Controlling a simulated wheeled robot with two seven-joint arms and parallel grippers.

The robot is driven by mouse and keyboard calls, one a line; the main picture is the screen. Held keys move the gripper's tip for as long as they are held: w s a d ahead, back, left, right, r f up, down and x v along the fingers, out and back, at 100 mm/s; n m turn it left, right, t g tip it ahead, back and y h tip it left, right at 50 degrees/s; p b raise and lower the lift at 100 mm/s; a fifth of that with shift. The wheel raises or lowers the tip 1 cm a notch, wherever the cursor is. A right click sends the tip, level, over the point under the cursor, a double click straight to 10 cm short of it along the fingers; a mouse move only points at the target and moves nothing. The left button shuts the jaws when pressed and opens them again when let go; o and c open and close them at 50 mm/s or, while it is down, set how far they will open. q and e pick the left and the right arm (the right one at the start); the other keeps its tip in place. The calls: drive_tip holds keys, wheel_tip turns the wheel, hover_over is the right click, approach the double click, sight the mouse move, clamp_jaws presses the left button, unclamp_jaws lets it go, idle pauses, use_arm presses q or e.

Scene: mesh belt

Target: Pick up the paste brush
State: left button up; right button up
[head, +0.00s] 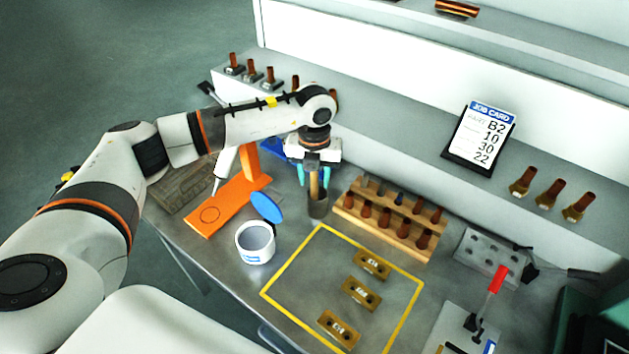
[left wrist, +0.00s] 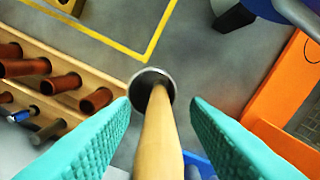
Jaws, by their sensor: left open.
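The paste brush (left wrist: 160,135) shows as a pale wooden handle standing in a dark round cup; it also shows in the head view (head: 314,186). The cup (head: 317,207) stands on the grey bench, left of the wooden rack, and its round rim shows in the left wrist view (left wrist: 134,90). My left gripper (head: 313,180) points down over the cup. Its teal fingers (left wrist: 160,115) are open, one on each side of the handle, with visible gaps. The brush's lower end is hidden inside the cup. My right gripper is not in view.
A wooden rack (head: 390,238) of brown-capped pieces stands close right of the cup. A white paste tub (head: 254,257) with a blue lid (head: 266,207) and an orange stand (head: 205,221) are to the left. Brass blocks (head: 360,293) lie inside a yellow outline in front.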

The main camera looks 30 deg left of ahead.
use_arm(q)
drive_tip(key=shift+f, duration=0.6)
clamp_jaws()
drive_tip(key=shift+r, duration=0.15)
